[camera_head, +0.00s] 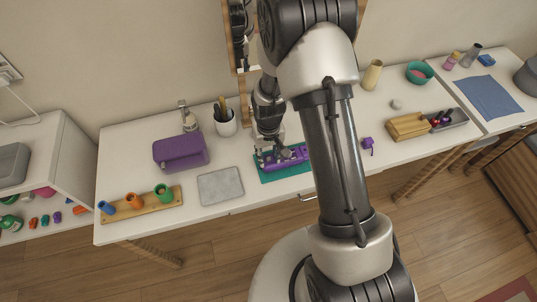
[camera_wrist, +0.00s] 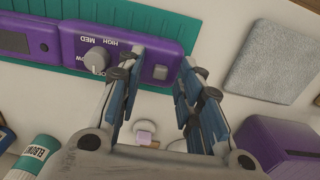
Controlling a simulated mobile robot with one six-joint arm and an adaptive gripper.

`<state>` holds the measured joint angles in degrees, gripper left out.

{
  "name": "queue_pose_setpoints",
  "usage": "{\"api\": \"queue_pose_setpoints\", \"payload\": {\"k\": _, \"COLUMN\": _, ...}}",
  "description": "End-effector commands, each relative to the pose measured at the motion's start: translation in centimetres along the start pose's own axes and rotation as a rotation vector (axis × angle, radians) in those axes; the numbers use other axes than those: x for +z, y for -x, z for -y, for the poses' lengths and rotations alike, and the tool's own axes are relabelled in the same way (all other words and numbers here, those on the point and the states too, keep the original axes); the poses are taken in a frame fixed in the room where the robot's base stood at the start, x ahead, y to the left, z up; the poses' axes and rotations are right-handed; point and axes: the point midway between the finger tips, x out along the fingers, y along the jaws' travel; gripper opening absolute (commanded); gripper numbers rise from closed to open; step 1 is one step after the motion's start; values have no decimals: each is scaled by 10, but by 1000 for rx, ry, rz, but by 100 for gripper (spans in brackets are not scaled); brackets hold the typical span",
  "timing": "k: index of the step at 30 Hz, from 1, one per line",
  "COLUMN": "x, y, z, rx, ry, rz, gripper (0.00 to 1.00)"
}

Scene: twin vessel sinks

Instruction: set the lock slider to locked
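A purple panel device (camera_head: 284,160) lies on a teal mat (camera_head: 292,175) in the head view, partly hidden by my arm. In the wrist view the device (camera_wrist: 75,32) shows a dark display (camera_wrist: 14,42), a grey knob (camera_wrist: 96,57) with upside-down HIGH and MED labels, and a small square grey piece (camera_wrist: 160,72). I cannot tell whether this piece is the lock slider, and no lock marking is readable. My gripper (camera_wrist: 161,62) is open and empty, its fingertips apart on either side of the grey piece, near the device. In the head view my gripper (camera_head: 268,142) is over the device's left part.
A grey slab (camera_head: 220,186) and a purple box (camera_head: 181,152) are left of the device. A pen cup (camera_head: 225,123) and soap dispenser (camera_head: 188,118) stand behind. A wooden board with coloured cups (camera_head: 141,203) is at front left. A purple piece (camera_head: 368,144) lies right of my arm.

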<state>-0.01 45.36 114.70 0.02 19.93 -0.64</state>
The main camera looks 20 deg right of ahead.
Motion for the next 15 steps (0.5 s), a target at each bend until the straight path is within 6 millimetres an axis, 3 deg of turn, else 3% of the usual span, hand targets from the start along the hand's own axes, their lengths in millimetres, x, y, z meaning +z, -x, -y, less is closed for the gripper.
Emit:
{"api": "queue_pose_setpoints", "payload": {"k": 2, "x": 0, "y": 0, "z": 0, "rx": 0, "ry": 0, "rz": 0, "gripper": 33}}
{"api": "queue_pose_setpoints", "payload": {"k": 15, "x": 0, "y": 0, "z": 0, "rx": 0, "ry": 0, "rz": 0, "gripper": 4}}
